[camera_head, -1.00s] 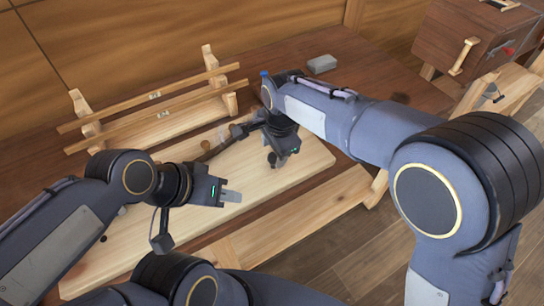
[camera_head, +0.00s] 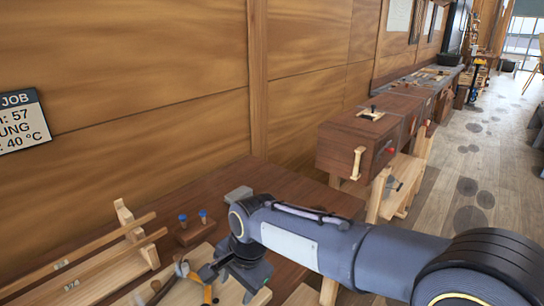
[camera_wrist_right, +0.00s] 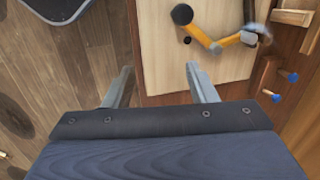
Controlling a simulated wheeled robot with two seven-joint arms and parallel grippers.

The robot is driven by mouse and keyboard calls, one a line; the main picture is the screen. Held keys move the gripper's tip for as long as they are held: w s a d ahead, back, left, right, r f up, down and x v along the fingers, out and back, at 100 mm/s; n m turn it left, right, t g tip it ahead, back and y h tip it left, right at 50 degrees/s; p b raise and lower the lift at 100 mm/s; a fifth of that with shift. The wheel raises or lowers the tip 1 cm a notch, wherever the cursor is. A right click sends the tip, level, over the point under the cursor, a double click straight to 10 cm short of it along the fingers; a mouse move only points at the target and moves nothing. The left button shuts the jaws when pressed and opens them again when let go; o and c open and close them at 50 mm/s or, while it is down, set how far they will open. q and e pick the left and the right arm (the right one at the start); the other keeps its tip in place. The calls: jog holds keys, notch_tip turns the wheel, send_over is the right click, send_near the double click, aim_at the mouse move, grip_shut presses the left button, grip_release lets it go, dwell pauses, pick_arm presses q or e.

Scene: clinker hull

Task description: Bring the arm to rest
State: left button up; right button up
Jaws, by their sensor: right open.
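My right arm reaches in from the lower right in the head view. Its gripper (camera_head: 244,281) points down over the near end of the bench, partly hidden by its own wrist. In the right wrist view its two fingers (camera_wrist_right: 160,86) are apart with nothing between them. Below them are the edge of a pale board (camera_wrist_right: 165,85) and the floor. My left arm and gripper are outside both current views.
An orange-handled tool (camera_wrist_right: 232,40) lies on the board near the right gripper. A grey block (camera_head: 238,194) and a wooden holder with blue-topped pegs (camera_head: 195,230) stand behind. Wooden rails (camera_head: 90,262) are at left. A brown chest (camera_head: 350,147) is beyond; floor at right is open.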

jog(key=s+d+r+n+t+y, duration=0.1)
jog(key=s+d+r, duration=0.15)
jog(key=d, duration=0.75)
jog(key=s+d+r+n+y, duration=0.1)
jog(key=s+d+r, duration=0.15)
jog(key=d, duration=0.85)
jog(key=s+d+f+n+t, duration=0.1)
jog(key=s+d+f, duration=0.1)
jog(key=s+d, duration=0.2)
jog(key=s+d+f+n+t+h, duration=0.1)
jog(key=s+d+f+n+t, duration=0.1)
jog(key=s, duration=0.7)
jog(key=d+f, duration=0.1)
jog(key=d, duration=0.1)
jog(key=shift+s+d+f, duration=0.2)
jog(key=shift+s+d, duration=0.15)
jog(key=shift+s, duration=0.05)
